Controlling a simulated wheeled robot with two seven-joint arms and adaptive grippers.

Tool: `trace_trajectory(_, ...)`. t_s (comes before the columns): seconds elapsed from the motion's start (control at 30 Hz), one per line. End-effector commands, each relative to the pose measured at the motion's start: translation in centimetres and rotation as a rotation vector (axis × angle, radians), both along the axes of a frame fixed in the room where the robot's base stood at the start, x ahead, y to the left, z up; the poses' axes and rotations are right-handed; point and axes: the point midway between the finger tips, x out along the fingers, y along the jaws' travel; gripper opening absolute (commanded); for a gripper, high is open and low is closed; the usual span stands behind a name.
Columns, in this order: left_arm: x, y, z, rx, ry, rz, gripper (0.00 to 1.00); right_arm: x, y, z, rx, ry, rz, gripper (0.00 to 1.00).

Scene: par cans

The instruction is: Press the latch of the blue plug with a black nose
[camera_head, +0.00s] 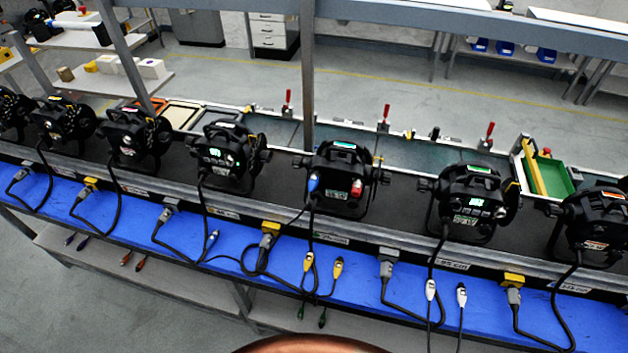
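A blue plug (313,184) sits at the left of the back panel of the black par can (338,172) near the middle of the row. A black cable runs down from it. Its nose and latch are too small or hidden to make out. A second plug with blue on it (212,238) lies on the blue shelf strip to the left, at a cable's end; I cannot tell its nose colour. Neither of my grippers is in view.
A red-and-white plug (356,188) sits on the same can's right side. Several other par cans stand along the dark bench. Yellow plugs (337,268) and white plugs (462,294) hang on cables along the blue strip (120,225). A grey upright post (307,75) stands behind.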

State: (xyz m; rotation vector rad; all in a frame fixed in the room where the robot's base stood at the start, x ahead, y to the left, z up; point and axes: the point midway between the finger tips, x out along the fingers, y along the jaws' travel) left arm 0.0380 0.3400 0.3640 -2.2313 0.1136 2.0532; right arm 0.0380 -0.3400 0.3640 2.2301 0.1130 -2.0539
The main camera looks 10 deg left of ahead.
Motion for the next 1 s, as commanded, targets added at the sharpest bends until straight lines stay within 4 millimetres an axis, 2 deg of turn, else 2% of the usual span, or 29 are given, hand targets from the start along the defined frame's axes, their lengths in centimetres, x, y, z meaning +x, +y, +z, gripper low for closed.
trace_trajectory(0.2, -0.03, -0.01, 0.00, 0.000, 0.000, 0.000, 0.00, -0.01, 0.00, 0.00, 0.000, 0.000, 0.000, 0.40)
trace_trajectory(1.0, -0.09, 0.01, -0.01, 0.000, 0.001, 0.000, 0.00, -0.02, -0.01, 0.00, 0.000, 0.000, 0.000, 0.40)
